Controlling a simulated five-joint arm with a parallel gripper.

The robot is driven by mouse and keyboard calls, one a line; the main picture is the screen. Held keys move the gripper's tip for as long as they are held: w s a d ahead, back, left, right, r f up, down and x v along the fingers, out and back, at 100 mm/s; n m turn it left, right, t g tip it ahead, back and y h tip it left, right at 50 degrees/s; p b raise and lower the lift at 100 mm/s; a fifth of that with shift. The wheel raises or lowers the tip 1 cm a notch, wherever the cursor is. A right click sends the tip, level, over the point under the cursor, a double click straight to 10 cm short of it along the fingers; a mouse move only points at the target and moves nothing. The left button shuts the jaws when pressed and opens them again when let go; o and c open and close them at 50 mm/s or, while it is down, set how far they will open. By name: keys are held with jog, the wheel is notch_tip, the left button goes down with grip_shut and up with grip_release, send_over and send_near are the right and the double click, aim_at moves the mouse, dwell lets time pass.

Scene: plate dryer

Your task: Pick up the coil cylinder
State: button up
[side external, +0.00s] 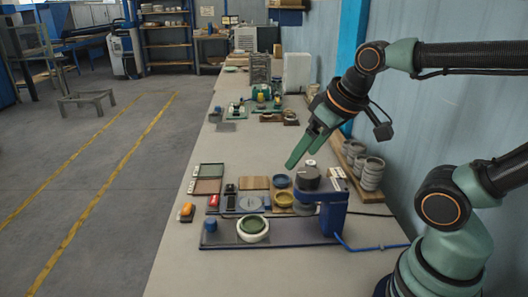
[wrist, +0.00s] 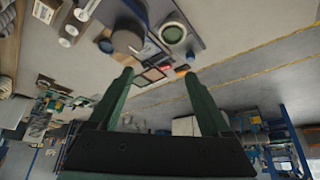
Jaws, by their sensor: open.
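My gripper (side external: 303,157) is open and empty, held above the bench with its green fingers pointing down and left. In the wrist view its two fingers (wrist: 160,76) are apart with nothing between them. A dark grey cylinder (side external: 308,177) sits at the blue device, below the fingertips; it also shows in the wrist view (wrist: 127,41). Grey ribbed, coil-like cylinders (side external: 372,172) stand stacked on a wooden tray to the right of the gripper. I cannot tell which of these is the coil cylinder.
The blue device (side external: 331,212) stands on a base plate. A white ring with a green centre (side external: 253,228) lies on that plate, with a blue dish (side external: 281,181) and a yellow dish (side external: 284,199) behind it. An orange item (side external: 186,210) lies near the left edge. The wall bounds the right.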

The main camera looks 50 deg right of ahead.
jog(key=m+g, duration=0.6)
jog(key=m, duration=0.8)
send_over(311, 162)
notch_tip(311, 162, down, 10)
jog(key=f, duration=0.1)
notch_tip(311, 162, down, 11)
jog(key=shift+a+f, duration=0.15)
jog(key=shift+c, duration=0.4)
grip_shut()
